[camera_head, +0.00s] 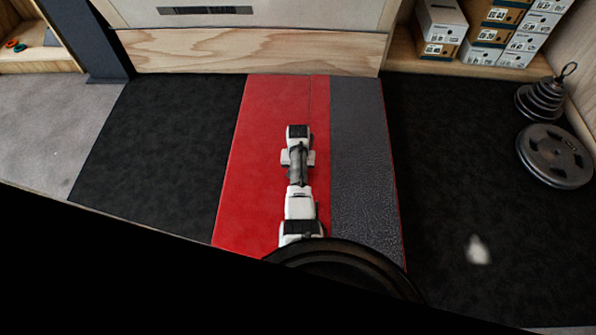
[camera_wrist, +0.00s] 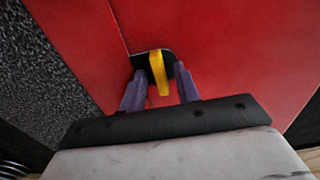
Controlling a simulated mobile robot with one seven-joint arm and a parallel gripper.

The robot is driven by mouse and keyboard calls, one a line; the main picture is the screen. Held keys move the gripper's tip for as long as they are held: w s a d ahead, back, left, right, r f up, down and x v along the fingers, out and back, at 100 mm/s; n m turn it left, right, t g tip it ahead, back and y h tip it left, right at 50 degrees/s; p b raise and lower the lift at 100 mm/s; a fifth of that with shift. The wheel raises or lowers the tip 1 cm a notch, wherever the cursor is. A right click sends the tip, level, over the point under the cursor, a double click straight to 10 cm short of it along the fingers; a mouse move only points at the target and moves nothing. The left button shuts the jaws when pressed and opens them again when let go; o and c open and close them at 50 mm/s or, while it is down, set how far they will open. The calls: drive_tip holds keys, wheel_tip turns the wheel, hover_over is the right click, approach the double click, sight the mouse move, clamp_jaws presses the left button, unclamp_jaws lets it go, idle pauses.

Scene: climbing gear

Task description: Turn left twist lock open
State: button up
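In the wrist view, a yellow lever (camera_wrist: 158,72), which I take to be the twist lock, stands on a small black plate (camera_wrist: 141,62) against a red surface. My gripper (camera_wrist: 160,78) has its two purple fingers apart, one on each side of the yellow lever. A gap shows between each finger and the lever, so the gripper looks open and not in contact. In the head view, my arm stretches over the red panel. My own arm hides the lock and the fingertips there.
The red panel (camera_head: 260,130) has a grey textured strip (camera_head: 360,150) on its right and black matting on both sides. A wooden board (camera_head: 250,52) runs behind. Weight plates (camera_head: 554,155) and boxes (camera_head: 440,30) stand at the right, away from my arm.

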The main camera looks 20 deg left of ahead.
clamp_jaws()
drive_tip(key=shift+n, duration=0.4)
drive_tip(key=n+p, duration=0.1)
drive_tip(key=n, duration=0.1)
drive_tip(key=shift+r+n, duration=0.1)
drive_tip(key=shift+n, duration=0.3)
drive_tip(key=n+p, duration=0.1)
drive_tip(key=n, duration=0.2)
drive_tip(key=shift+n, duration=0.3)
drive_tip(key=n, duration=0.5)
drive_tip(key=shift+p, duration=0.35)
drive_tip(key=n, duration=0.5)
drive_tip(key=shift+n, duration=0.4)
